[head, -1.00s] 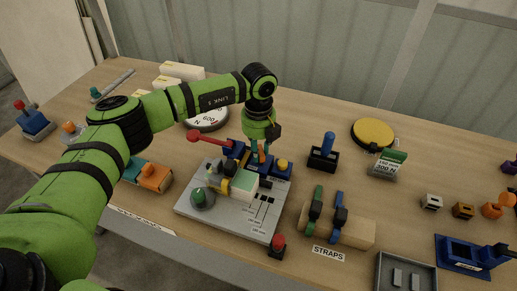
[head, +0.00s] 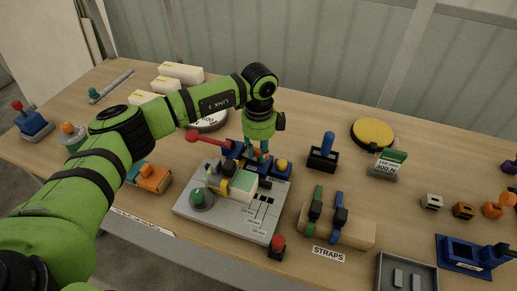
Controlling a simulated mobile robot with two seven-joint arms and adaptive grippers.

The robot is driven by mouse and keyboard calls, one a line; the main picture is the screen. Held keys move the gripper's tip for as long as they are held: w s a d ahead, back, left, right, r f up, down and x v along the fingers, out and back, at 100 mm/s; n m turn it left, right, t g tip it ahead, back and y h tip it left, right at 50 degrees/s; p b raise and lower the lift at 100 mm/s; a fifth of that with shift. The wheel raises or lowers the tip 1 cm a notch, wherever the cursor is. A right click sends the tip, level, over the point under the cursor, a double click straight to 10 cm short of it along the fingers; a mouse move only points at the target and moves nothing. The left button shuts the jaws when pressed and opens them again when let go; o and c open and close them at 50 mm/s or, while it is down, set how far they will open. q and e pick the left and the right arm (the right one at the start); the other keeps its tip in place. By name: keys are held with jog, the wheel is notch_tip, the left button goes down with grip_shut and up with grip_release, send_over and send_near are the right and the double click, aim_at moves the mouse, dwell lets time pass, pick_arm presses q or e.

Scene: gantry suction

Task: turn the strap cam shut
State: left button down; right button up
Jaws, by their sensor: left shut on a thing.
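My left gripper (head: 259,152) reaches straight down over the back of a grey fixture plate (head: 225,222). It is shut on a small part there, by the blue block (head: 250,167); its fingers hide most of that part, and I cannot tell for sure that it is the strap cam. A pale green and white block (head: 243,184) lies on the plate, with a dark and yellow clamp or strap part (head: 224,185) at its left. A red-knobbed lever (head: 194,136) points left behind it. My right gripper is not in view.
A green strap (head: 316,205) and a blue strap (head: 338,215) hang on a wooden stand (head: 362,232) at the right. A red button (head: 277,243) stands at the plate's front corner. A blue holder (head: 323,158) stands right of my gripper. Table between it and the yellow disc (head: 373,133) is clear.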

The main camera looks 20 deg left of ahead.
aim_at(259, 152)
pick_arm(q)
jog(key=shift+n, duration=0.7)
jog(key=c, duration=1)
grip_release()
notch_tip(259, 152, up, 12)
jog(key=shift+r, duration=0.1)
